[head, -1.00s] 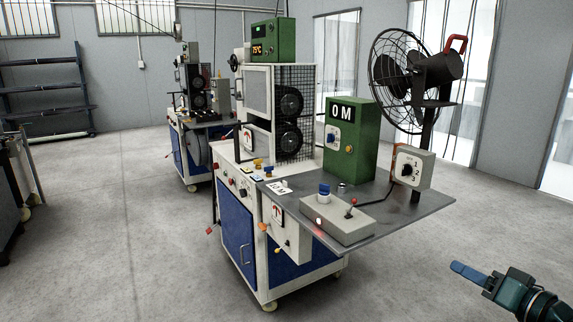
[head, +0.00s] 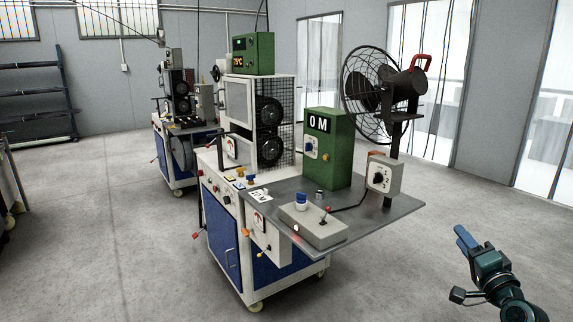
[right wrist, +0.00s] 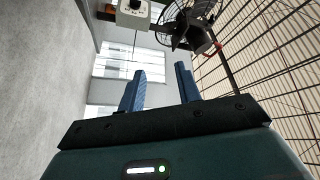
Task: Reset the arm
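My right gripper (head: 467,239) hangs in free air at the lower right of the head view, to the right of the machine's grey table. In the right wrist view my right gripper (right wrist: 160,75) shows two blue fingers set apart with nothing between them. It points up and away from the floor. It touches nothing. My left gripper is in neither view.
The blue and white machine (head: 228,253) stands mid-view with a grey table (head: 375,219), a green 0 M box (head: 325,165) and a black fan (head: 370,95). A second machine (head: 179,158) is behind. The floor (head: 400,285) around my right gripper is clear.

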